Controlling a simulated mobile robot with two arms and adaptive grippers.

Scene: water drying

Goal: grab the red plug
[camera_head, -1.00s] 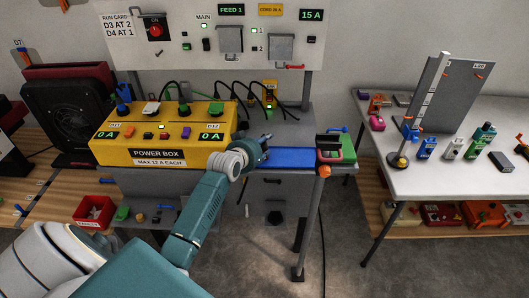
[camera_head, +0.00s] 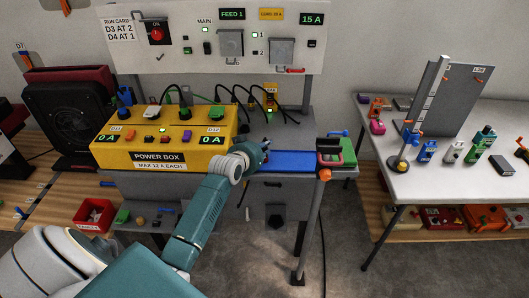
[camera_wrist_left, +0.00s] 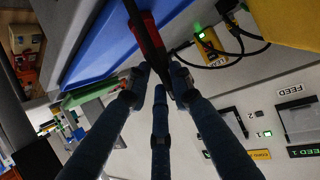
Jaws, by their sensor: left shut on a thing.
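The red plug (camera_wrist_left: 148,38) shows in the left wrist view as a long red and black body between my fingers. My left gripper (camera_wrist_left: 158,80) is shut on it, with fingers on both sides. Its upper end runs out of the picture, beside a blue surface. In the head view my left gripper (camera_head: 265,147) is at the right end of the yellow power box (camera_head: 165,157), by the left end of the blue strip (camera_head: 292,161). The plug is too small and covered there to make out. My right gripper is not in view.
Black cables (camera_head: 262,103) run behind the gripper below the wall panel (camera_head: 265,50). A red and black holder (camera_head: 330,151) stands right of the blue strip. A white table (camera_head: 445,170) with several small items is farther right, across a floor gap.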

